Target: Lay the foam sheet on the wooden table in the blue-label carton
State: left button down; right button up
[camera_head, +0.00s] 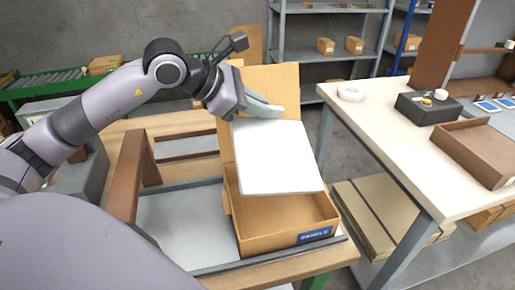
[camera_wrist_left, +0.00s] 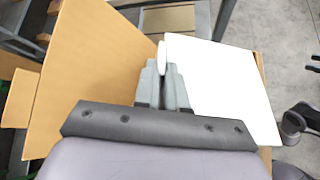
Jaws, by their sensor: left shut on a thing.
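The white foam sheet (camera_head: 272,158) is held tilted above the open carton (camera_head: 262,215), which has a blue label (camera_head: 316,235) on its front. My left gripper (camera_head: 262,106) is shut on the sheet's upper edge. In the left wrist view the left gripper (camera_wrist_left: 163,75) pinches the near left part of the foam sheet (camera_wrist_left: 222,85), with a brown carton flap (camera_wrist_left: 95,60) beside it on the left. The sheet covers the rear of the carton's inside; the front of its inside shows. The right gripper is in neither view.
The carton stands on a grey surface (camera_head: 180,220) with raised rails on a wooden table (camera_head: 285,268). On the right a pale table (camera_head: 380,120) holds a tape roll (camera_head: 350,92), a black box (camera_head: 428,108) and a brown tray (camera_head: 480,150). Flat cardboard (camera_head: 375,215) lies below.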

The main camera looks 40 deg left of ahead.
pick_arm(q)
notch_tip(320, 180, down, 10)
dwell(0.5)
jog(key=shift+f+b, duration=0.2)
jog(key=shift+b, duration=0.15)
jog(key=c, duration=1.2)
grip_release()
jog(key=shift+r, duration=0.1)
